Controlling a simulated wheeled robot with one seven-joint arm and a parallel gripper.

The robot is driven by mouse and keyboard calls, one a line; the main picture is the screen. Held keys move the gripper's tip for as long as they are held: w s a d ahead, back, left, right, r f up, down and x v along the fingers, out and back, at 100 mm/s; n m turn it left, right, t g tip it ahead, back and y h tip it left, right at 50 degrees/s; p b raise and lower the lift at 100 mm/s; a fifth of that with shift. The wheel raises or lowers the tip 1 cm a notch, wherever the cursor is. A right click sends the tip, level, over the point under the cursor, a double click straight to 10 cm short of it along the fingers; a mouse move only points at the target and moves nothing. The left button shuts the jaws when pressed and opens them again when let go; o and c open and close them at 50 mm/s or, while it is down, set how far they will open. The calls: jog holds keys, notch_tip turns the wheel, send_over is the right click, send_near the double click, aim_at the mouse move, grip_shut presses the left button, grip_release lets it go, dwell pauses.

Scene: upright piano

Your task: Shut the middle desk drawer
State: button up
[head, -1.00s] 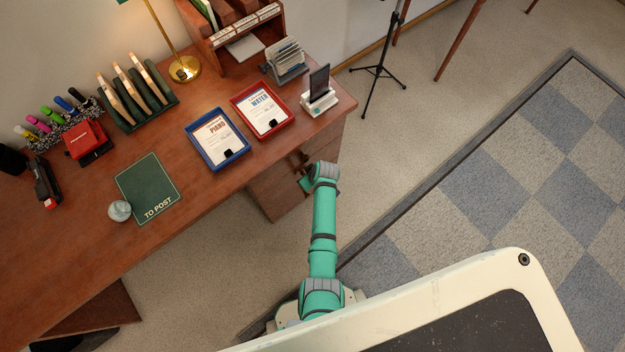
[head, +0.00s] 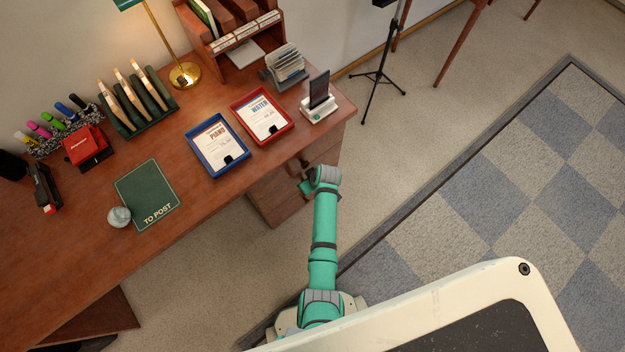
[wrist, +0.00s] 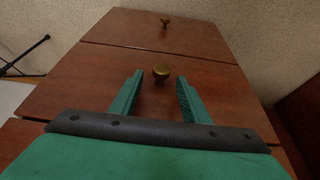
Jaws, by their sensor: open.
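The desk's drawer fronts show in the wrist view as stacked brown wood panels. The middle drawer (wrist: 215,78) has a round brass knob (wrist: 161,73). My gripper (wrist: 158,84) is open, with one green finger on each side of this knob; I cannot tell whether either finger touches it. Another drawer front (wrist: 190,34) with its own brass knob (wrist: 165,20) lies beyond it. In the head view the drawer pedestal (head: 275,203) is under the desk's right end, and my gripper (head: 305,187) is at its front, mostly hidden by my wrist. How far the drawer stands out is unclear.
The desk top (head: 90,230) holds a blue tray (head: 218,146), a red tray (head: 262,116), a phone on a stand (head: 319,95) and a green folder (head: 147,195). A black tripod stand (head: 378,75) is on the floor to the right. Carpet is clear beside the pedestal.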

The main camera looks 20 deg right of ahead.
jog(key=v, duration=0.8)
jog(key=shift+r, duration=0.1)
jog(key=s+a+r+m+t+h, duration=0.1)
jog(key=s+a+r+t, duration=0.1)
jog(key=s+a, duration=0.4)
jog(key=s+a+r+m+t+h, duration=0.2)
jog(key=s+a+t, duration=0.15)
jog(key=s, duration=0.55)
jog(key=s+a+r+t, duration=0.1)
jog(key=s+r, duration=0.3)
jog(key=r, duration=0.5)
jog(key=s+a+r+t+y, duration=0.1)
jog(key=s+a+r+t, duration=0.1)
jog(key=s+r, duration=0.3)
jog(key=s+a+r+m+t, duration=0.1)
jog(key=s+r, duration=0.4)
jog(key=r, duration=0.7)
jog(key=shift+a+r+t, duration=0.35)
jog(key=shift+a+t, duration=0.05)
jog(key=shift+t, duration=0.35)
jog(key=shift+w, duration=0.1)
jog(key=shift+c, duration=0.5)
